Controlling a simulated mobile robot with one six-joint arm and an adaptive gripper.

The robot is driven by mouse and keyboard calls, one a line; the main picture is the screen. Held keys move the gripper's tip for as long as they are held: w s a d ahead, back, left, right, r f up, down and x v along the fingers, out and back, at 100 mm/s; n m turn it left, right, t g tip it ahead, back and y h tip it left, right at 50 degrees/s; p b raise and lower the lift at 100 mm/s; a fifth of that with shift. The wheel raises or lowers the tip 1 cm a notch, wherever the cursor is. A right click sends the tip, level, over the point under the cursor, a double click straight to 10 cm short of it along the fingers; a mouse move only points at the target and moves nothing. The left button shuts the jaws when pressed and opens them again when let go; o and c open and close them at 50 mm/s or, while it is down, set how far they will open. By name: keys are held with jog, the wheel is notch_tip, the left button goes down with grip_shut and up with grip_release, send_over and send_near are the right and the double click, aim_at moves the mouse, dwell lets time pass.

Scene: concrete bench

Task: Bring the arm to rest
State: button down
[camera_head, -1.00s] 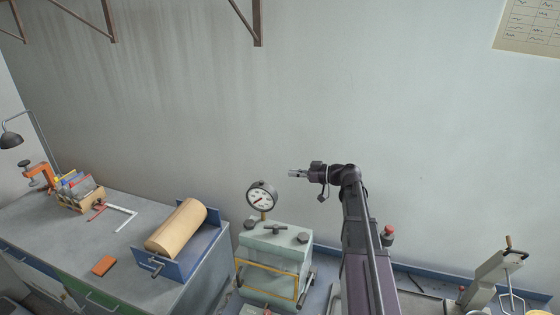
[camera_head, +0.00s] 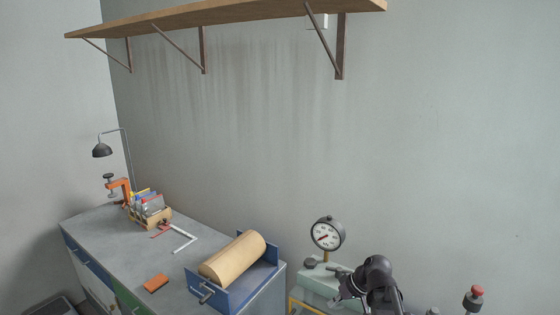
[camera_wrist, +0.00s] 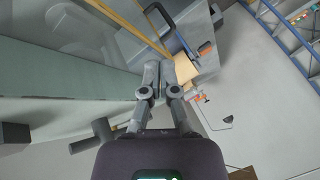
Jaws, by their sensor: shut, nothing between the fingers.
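My gripper (camera_wrist: 156,82) is shut in the wrist view, its two fingers together with nothing between them. In the head view my dark arm shows at the lower right, in front of the pale green machine (camera_head: 318,281) with the round dial gauge (camera_head: 327,234). My fingertips are hard to make out there. In the wrist view the pale green body of a machine (camera_wrist: 60,95) fills the left side, close to the gripper. I cannot tell whether they touch.
The bench (camera_head: 120,240) at left carries a wooden roll in a blue holder (camera_head: 235,258), an orange block (camera_head: 156,283), an orange clamp (camera_head: 120,187) and a filled rack (camera_head: 150,210). A wooden shelf (camera_head: 230,16) is on the wall. The right side of the wall is clear.

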jog(key=s+d+f+m+g+h+b, duration=0.1)
jog(key=s+f+m+h+b, duration=0.4)
jog(key=s+f, duration=0.5)
jog(key=shift+f+g+h+b, duration=0.45)
jog(key=shift+g+h+b, duration=0.05)
jog(key=shift+h+b, duration=0.3)
jog(key=shift+s+r, duration=0.1)
